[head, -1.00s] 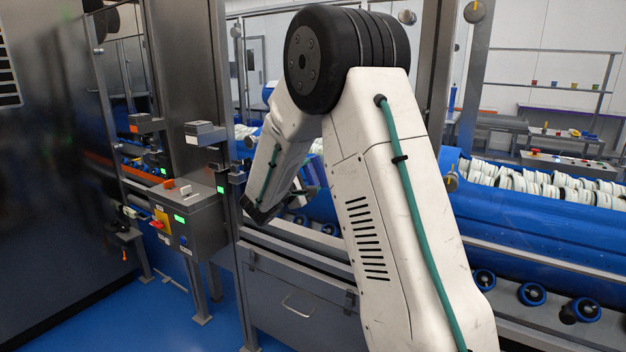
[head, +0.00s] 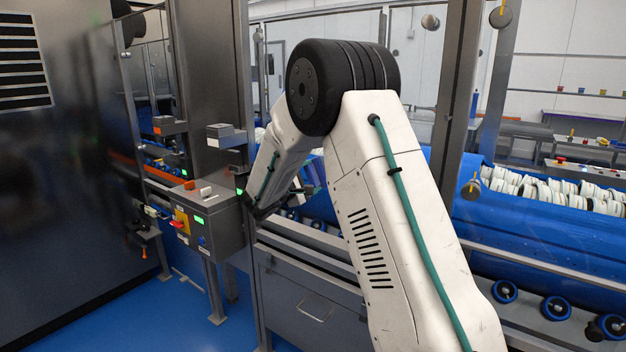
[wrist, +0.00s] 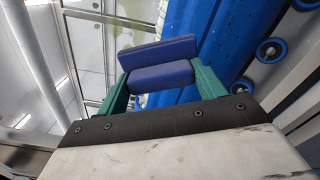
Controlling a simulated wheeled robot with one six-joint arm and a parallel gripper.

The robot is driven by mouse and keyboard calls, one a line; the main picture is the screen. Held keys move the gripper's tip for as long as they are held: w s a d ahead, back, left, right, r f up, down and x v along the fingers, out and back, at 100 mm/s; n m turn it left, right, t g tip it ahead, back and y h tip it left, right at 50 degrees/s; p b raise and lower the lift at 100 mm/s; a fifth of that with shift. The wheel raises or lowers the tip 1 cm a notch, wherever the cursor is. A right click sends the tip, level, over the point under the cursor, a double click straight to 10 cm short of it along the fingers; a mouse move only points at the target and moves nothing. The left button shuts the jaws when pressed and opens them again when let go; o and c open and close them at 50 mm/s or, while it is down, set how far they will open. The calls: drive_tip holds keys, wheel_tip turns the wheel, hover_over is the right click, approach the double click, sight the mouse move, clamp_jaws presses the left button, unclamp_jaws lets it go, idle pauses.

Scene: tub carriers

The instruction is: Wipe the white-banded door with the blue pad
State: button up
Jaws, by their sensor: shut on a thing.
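In the wrist view my gripper (wrist: 161,88) has green fingers shut on the blue pad (wrist: 158,53), one finger at each side. The pad has two dark blue blocks and is held up in front of the fingers. In the head view my own arm mostly hides the gripper, and a bit of blue-purple shows behind it. A clear panel with a yellow-green smear (wrist: 88,38) is in the wrist view beyond the pad, apart from it. I cannot tell whether this panel is the white-banded door; no white band is clear.
A grey control box (head: 213,222) on a stand is left of my arm. A large dark cabinet (head: 60,190) fills the left. A blue conveyor trough (head: 540,235) with white round pieces runs along the right. Steel posts (head: 459,100) rise near my arm. Blue floor (head: 180,325) is clear at lower left.

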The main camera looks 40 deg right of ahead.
sight(315, 165)
drive_tip(key=shift+r, duration=1.6)
drive_tip(key=shift+s+d, duration=0.3)
drive_tip(key=shift+s, duration=0.65)
drive_tip(key=shift+s+d, duration=0.25)
drive_tip(key=shift+s, duration=0.7)
drive_tip(key=shift+s+d, duration=1.4)
drive_tip(key=shift+s, duration=2)
drive_tip(key=shift+w+a+f, duration=0.1)
drive_tip(key=shift+w+a, duration=0.35)
drive_tip(key=shift+w, duration=0.7)
drive_tip(key=shift+w+a+r, duration=0.1)
drive_tip(key=shift+w+a, duration=0.4)
drive_tip(key=shift+w, duration=0.6)
drive_tip(key=shift+w+a+f, duration=0.1)
drive_tip(key=shift+w+a, duration=0.35)
drive_tip(key=shift+w, duration=0.7)
drive_tip(key=shift+w+a, duration=0.3)
drive_tip(key=shift+w, duration=0.65)
drive_tip(key=shift+w+a, duration=0.25)
drive_tip(key=shift+w, duration=0.7)
drive_tip(key=shift+v, duration=3)
drive_tip(key=shift+v, duration=1.5)
